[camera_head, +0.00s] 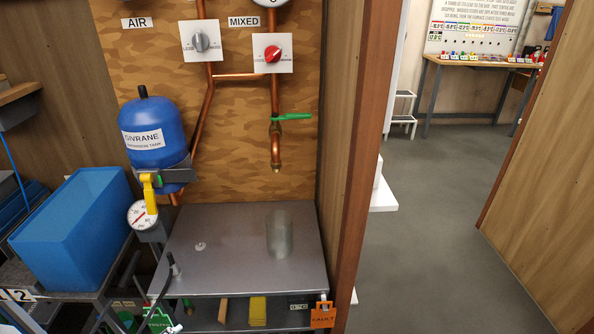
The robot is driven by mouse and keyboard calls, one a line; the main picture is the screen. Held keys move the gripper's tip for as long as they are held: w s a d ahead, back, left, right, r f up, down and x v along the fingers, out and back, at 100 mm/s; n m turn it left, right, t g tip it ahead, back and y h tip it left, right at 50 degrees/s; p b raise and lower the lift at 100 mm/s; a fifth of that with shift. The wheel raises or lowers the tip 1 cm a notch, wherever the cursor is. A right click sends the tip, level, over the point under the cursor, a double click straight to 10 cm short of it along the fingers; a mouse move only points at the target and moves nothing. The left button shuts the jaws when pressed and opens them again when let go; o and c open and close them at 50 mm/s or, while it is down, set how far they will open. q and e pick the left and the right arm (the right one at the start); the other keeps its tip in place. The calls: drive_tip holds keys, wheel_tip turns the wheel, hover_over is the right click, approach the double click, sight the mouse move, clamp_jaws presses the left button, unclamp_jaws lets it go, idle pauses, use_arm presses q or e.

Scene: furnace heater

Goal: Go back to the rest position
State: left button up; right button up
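Neither of my grippers shows in the head view, and I see no part of my arms. A grey metal bench (222,270) stands in front of a wooden panel (246,140). A clear cylinder (279,235) stands upright on the bench, below the open end of a copper pipe (275,152). A green valve handle (292,117) sits on that pipe. A grey knob (201,41) is under the AIR sign, and a red knob (272,54) is under the MIXED sign. A blue tank (152,125) hangs at the left with a yellow valve handle (150,193) and a round gauge (143,214).
A blue bin (75,228) stands left of the bench. An orange FAULT tag (322,314) hangs at its front right corner. A wooden partition edge (360,150) stands right of the bench. Beyond is open grey floor (440,220) leading to a far worktable (475,62) and white steps (402,112).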

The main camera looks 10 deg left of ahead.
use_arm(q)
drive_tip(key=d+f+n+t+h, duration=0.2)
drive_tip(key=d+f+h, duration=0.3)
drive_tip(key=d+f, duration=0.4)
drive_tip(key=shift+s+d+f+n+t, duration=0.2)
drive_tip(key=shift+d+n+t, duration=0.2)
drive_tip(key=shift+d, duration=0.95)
